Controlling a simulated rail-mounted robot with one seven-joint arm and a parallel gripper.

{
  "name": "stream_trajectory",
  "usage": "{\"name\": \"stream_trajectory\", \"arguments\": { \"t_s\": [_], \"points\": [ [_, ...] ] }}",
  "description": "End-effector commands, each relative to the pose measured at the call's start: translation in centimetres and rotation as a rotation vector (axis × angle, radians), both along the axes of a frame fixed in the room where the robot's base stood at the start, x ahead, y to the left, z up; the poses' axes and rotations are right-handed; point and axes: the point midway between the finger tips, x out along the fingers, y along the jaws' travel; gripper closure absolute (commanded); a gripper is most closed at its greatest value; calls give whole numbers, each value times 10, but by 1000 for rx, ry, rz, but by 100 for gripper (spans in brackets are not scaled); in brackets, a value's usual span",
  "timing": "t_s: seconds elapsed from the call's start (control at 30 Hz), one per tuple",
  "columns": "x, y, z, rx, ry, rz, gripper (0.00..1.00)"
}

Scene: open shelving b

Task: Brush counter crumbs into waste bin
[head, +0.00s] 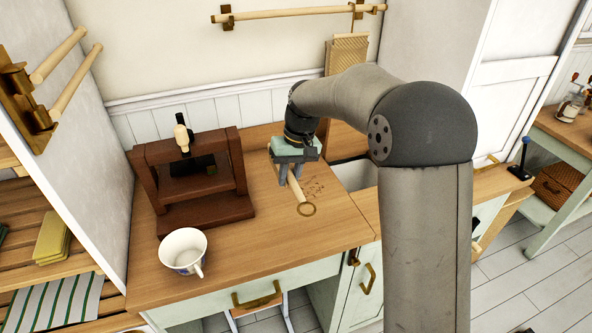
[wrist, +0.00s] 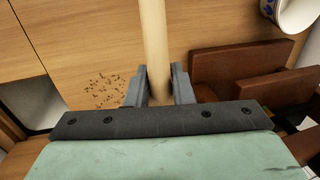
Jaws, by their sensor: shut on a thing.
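My gripper (head: 291,180) is low over the wooden counter (head: 260,245), shut on a pale wooden handle (head: 296,190). The handle also shows between the fingers in the wrist view (wrist: 153,40). A tan ring-like end of it lies toward the counter's front; its other end is hidden by the gripper, so I cannot see bristles. Brown crumbs (head: 314,188) lie scattered on the counter just right of the handle. In the wrist view, the crumbs (wrist: 105,90) are left of the fingers. I cannot make out a waste bin in either view.
A dark wooden press-like frame (head: 195,185) stands left of my gripper. A white cup (head: 184,251) is at the counter's front left. A white-walled recess (head: 356,173) opens to the right of the crumbs. The counter's front middle is clear.

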Motion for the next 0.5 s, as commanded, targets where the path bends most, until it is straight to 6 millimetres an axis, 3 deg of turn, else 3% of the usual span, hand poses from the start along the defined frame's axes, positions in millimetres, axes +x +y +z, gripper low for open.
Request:
{"name": "stream_trajectory", "arguments": {
  "t_s": [0.03,0.2,0.5],
  "points": [
    [10,3,4,0,3,5,100],
    [28,9,-11,0,1,10,100],
    [32,10,-34,0,-2,12,100]
  ]
}}
